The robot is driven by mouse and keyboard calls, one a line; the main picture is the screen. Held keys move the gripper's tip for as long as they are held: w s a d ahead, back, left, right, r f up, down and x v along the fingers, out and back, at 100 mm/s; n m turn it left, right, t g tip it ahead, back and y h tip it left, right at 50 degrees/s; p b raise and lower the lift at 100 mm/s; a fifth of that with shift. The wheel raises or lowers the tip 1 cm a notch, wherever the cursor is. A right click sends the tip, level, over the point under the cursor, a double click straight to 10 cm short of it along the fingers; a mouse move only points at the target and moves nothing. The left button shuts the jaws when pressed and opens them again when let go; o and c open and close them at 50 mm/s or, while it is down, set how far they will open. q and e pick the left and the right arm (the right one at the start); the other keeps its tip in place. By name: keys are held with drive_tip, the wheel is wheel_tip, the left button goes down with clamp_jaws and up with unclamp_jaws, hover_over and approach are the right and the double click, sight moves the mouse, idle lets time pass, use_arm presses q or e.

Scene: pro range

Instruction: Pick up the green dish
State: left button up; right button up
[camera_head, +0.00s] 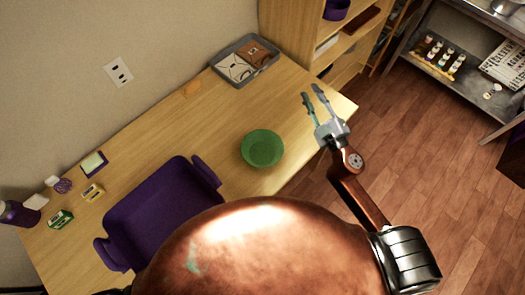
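The green dish (262,149) is a round, shallow bowl standing upright on the wooden table (190,135), near its right edge. My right gripper (312,94) is up and to the right of the dish, apart from it, around the table's right edge. Its two fingers are spread with nothing between them. My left gripper is not seen. My own large copper-coloured body part covers the lower middle of the view and hides the near part of the table.
A grey tray (226,58) stands at the table's far end beside a wooden shelf (290,30). Small boxes (93,192) and a purple bottle (17,213) are at the left. Table between dish and grey tray is mostly clear.

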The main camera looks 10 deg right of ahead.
drive_tip(key=s+a+r+n+g+y, duration=0.1)
drive_tip(key=s+a+n+g+y, duration=0.3)
drive_tip(key=a+n, duration=0.45)
drive_tip(key=s+a+r+n+g+y, duration=0.1)
drive_tip(key=s+a+n+g+y, duration=0.25)
drive_tip(key=a+n+y, duration=0.55)
drive_tip(key=n+g+h, duration=0.4)
drive_tip(key=g+h, duration=0.2)
drive_tip(key=h, duration=0.6)
hover_over(281, 145)
drive_tip(key=s+d, duration=0.2)
drive_tip(key=s, duration=0.1)
wheel_tip(281, 145, down, 18)
drive_tip(key=b+x, duration=0.1)
drive_tip(key=x, duration=0.6)
drive_tip(key=shift+s+d+b, duration=0.1)
drive_tip(key=shift+d+b, duration=0.05)
drive_tip(key=shift+b, duration=0.25)
clamp_jaws()
